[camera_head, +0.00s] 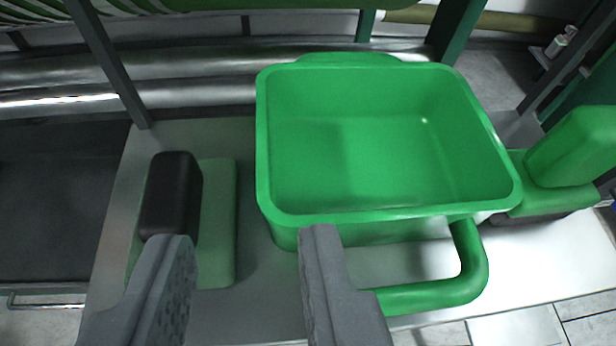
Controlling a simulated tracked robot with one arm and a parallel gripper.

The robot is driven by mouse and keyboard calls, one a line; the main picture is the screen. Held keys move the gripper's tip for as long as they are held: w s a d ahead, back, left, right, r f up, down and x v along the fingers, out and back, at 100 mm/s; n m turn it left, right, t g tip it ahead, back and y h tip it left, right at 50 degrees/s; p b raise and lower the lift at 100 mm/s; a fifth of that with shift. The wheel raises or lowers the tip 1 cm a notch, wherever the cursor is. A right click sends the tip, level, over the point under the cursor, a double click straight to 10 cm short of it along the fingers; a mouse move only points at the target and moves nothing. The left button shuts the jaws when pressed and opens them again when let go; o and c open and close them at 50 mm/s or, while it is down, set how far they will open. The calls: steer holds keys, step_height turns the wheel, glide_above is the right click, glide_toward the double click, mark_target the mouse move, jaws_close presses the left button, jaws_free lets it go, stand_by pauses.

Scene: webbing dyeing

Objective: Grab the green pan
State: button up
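The green pan (375,150) is a deep rectangular tub with a rounded rim, empty inside. It sits on a grey metal surface in the middle of the view. A green tubular handle (465,275) curves out from its near side and bends left. My gripper (250,245) is open, with its two grey fingers apart at the bottom of the view. The right finger overlaps the handle's left end and hides it. The left finger is left of the pan, in front of a black block.
Metal pipes (190,80) run behind. A dark upright post (108,65) rises at the back left.

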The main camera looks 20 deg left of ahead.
mark_target(264, 140)
steer(key=x, duration=0.8)
steer(key=shift+b, duration=0.35)
steer(key=shift+f+b+x, duration=0.2)
steer(key=shift+b+x, duration=0.1)
steer(key=shift+x, duration=1.7)
steer(key=shift+w+a+f, duration=0.1)
steer(key=shift+w, duration=0.3)
jaws_close()
